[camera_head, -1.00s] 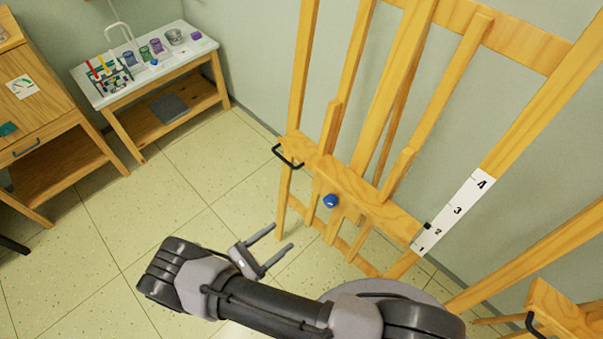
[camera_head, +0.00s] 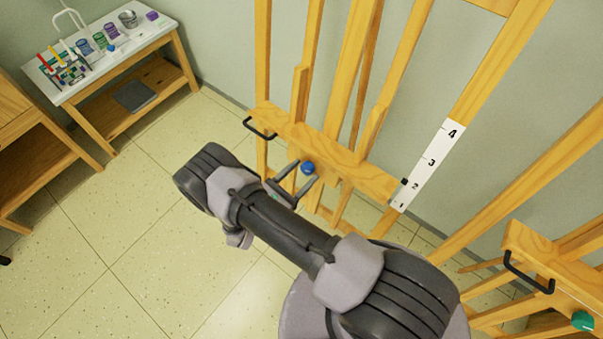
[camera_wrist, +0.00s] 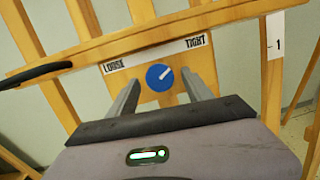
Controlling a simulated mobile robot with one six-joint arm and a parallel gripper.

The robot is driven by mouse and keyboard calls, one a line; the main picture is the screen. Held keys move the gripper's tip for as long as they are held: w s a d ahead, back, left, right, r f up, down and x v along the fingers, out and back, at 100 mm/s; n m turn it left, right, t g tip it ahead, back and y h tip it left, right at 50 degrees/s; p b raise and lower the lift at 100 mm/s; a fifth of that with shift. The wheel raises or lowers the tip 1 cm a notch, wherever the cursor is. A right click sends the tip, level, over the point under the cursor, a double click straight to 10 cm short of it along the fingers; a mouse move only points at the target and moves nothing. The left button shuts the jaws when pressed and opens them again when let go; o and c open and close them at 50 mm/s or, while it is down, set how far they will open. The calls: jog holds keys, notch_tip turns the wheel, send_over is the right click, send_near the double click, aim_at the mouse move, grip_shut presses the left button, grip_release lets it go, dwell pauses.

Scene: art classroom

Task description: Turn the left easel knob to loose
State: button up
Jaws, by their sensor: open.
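The left wooden easel (camera_head: 345,155) stands against the wall with a blue knob (camera_head: 308,168) on the front of its crossbar. In the wrist view the blue knob (camera_wrist: 159,77) has a white pointer mark aimed up and right, toward the TIGHT label (camera_wrist: 196,41). The LOOSE label (camera_wrist: 114,66) is at the upper left of the knob. My gripper (camera_head: 297,176) is open, its fingers pointing at the knob. In the wrist view the knob shows between the two fingers (camera_wrist: 162,88); I cannot tell whether they touch it.
A black handle (camera_head: 259,129) sticks out at the crossbar's left end. A numbered scale strip (camera_head: 428,168) is at its right. Another easel with a green knob (camera_head: 583,321) stands at the right. A table (camera_head: 70,93) with art supplies is at the back left.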

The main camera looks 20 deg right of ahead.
jog(key=shift+c, duration=0.2)
grip_shut()
